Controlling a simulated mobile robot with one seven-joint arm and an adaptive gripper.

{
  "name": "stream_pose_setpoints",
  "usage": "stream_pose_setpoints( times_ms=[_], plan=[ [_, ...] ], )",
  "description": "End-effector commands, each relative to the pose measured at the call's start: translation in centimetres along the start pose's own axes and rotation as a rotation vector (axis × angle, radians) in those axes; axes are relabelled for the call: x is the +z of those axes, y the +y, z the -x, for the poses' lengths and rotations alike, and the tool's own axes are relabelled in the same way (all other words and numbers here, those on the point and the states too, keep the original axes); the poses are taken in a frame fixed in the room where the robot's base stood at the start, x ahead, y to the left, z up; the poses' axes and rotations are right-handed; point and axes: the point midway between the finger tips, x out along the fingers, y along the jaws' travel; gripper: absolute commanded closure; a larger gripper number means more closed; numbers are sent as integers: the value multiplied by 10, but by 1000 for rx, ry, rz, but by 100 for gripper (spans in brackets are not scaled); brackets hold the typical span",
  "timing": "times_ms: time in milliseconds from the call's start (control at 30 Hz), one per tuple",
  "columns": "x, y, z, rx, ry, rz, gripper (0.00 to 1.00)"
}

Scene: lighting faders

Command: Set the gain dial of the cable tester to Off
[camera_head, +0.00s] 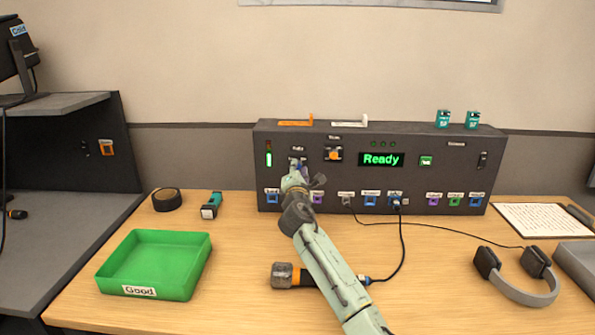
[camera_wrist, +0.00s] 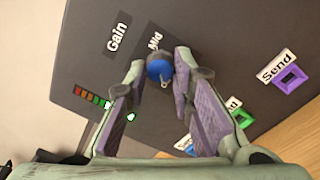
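The cable tester (camera_head: 230,0) is not at the picture's corner but stands as a dark grey box at the back of the bench, its front panel (camera_head: 425,185) facing me. In the wrist view the gain dial (camera_wrist: 160,70) is a blue knob beside the label "Gain" (camera_wrist: 116,38), with "Mid" (camera_wrist: 155,41) shown at it. My gripper (camera_wrist: 160,66) is open, with one fingertip on each side of the knob and small gaps seeming to show. In the head view my gripper (camera_head: 297,172) is at the panel's left part and mostly hides the dial.
An orange dial (camera_head: 334,155) sits right of my gripper. The screen (camera_head: 381,160) reads "Ready". Several coloured ports line the panel's lower edge. A green "Good" tray (camera_head: 125,270), an orange-black plug tool (camera_head: 290,275) and headphones (camera_head: 520,290) lie on the bench.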

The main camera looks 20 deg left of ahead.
Motion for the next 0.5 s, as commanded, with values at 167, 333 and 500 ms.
stream_pose_setpoints(
  times_ms=[167,333,500],
  plan=[
    [0,0,0,0,0,-1,64],
    [0,0,0,0,0,-1,59],
    [0,0,0,0,0,-2,59]
  ],
)
